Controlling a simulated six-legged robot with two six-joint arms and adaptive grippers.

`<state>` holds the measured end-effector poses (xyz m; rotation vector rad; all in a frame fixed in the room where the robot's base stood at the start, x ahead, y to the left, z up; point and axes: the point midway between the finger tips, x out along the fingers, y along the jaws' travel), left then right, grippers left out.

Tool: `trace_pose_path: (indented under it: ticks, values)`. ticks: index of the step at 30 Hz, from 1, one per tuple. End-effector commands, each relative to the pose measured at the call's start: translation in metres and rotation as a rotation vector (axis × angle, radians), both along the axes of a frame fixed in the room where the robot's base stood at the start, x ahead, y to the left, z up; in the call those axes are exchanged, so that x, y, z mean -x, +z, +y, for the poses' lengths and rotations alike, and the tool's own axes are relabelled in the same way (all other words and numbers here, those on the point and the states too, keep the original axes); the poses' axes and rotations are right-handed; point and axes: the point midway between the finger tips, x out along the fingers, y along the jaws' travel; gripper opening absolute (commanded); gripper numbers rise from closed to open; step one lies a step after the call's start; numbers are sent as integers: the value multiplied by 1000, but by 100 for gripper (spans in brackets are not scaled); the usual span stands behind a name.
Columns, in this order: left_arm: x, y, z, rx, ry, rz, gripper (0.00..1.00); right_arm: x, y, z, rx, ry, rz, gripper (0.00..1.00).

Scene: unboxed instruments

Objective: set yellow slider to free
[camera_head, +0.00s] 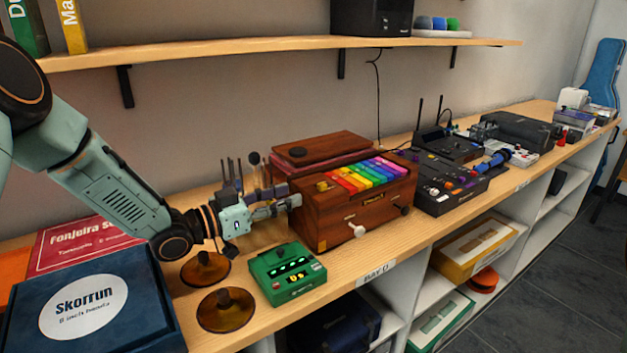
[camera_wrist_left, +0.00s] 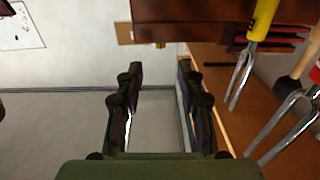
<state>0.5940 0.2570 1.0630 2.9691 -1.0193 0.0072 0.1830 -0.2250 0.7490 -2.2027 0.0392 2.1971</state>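A brown wooden instrument box (camera_head: 330,215) with a row of rainbow keys on top stands on the bench. Its front has a white knob (camera_head: 357,231) and a dark knob (camera_head: 405,210). A small yellow piece (camera_wrist_left: 160,45) shows at the edge of brown wood in the left wrist view; I cannot tell whether it is the yellow slider. My left gripper (camera_head: 287,205) is at the box's left side, close to it; contact is unclear. In the left wrist view, its fingers (camera_wrist_left: 158,105) are apart with nothing between them. My right gripper is not in view.
A green device (camera_head: 288,272) and two amber discs (camera_head: 227,310) lie in front of the left arm. Tuning forks, one yellow-handled (camera_wrist_left: 262,20), stand near the gripper. A dark control box (camera_head: 447,182) stands right of the wooden box. A shelf (camera_head: 270,50) hangs above.

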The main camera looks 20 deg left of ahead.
Motion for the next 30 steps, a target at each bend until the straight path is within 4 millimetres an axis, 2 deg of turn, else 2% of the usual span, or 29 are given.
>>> trace_pose_path:
  ticks: [8,21,30]
  values:
    - [0,-1,-8,-3,-3,1,38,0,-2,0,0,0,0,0]
    - [-43,-1,-44,-4,-4,1,38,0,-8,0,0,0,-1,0]
    - [-59,0,-52,0,-1,0,38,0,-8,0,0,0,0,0]
